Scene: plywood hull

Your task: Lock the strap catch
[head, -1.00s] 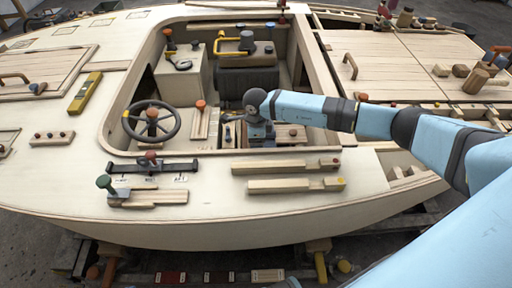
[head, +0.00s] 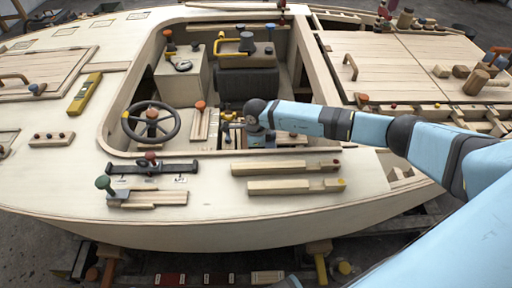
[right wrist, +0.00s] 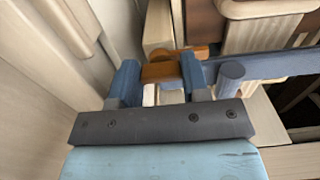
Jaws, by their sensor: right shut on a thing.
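My right gripper (right wrist: 158,78) shows in the right wrist view, with its two blue-grey fingers on either side of a small orange-brown piece (right wrist: 162,72) that looks like the strap catch. The fingers are shut on it. A dark blue strap (right wrist: 262,66) runs off to the right beside the fingers. In the head view my right arm reaches in from the right, and its hand is low in the open cockpit. The arm hides much of the catch area there. My left gripper is not in view.
Pale cockpit walls rise close to the hand. A black steering wheel (head: 151,124) is to the left, and a box with a dark gauge (head: 183,66) stands behind it. Loose wooden bars (head: 296,186) lie on the near deck.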

